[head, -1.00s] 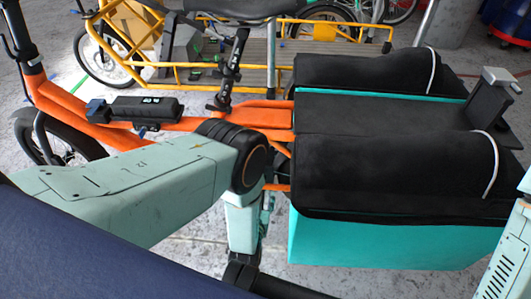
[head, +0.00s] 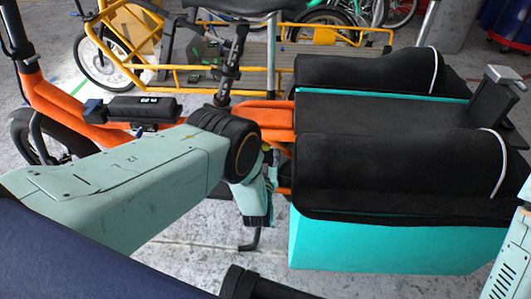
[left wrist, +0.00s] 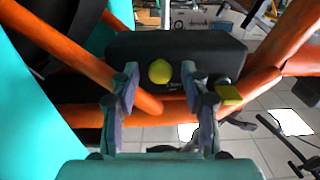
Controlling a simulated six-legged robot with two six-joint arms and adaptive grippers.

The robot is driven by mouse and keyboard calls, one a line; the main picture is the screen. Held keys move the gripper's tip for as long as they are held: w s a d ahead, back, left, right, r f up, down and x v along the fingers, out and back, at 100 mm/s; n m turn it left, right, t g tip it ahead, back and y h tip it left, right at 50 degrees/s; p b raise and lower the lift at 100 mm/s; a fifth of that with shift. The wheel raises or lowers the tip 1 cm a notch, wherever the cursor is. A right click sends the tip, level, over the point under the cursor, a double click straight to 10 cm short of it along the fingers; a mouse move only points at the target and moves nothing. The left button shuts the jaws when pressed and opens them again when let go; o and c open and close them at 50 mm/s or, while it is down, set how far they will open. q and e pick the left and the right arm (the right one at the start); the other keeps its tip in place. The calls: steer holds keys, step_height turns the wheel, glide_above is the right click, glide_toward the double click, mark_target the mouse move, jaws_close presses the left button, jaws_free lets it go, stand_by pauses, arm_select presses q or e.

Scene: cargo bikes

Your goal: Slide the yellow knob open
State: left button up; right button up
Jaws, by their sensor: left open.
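In the left wrist view a round yellow knob (left wrist: 160,71) sits on the front of a black box (left wrist: 206,54) fixed among the orange tubes of the bike frame. My left gripper (left wrist: 160,80) is open, with one finger on each side of the knob as seen there. I cannot tell whether the fingers touch it or how much gap is left. In the head view my left gripper (head: 271,171) is partly hidden by my wrist, beside the turquoise cargo box. My right gripper is not in view.
The turquoise cargo box (head: 385,245) with black covers (head: 390,172) fills the right of the head view. Orange tubes (left wrist: 75,62) run close around the left gripper. A yellow-green block (left wrist: 229,94) sits right of the right finger. A yellow cargo bike (head: 250,63) stands behind.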

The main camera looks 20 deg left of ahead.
arm_select(q)
steer(key=shift+c, duration=0.2)
jaws_close()
stand_by(0.3)
steer(key=shift+a, duration=0.1)
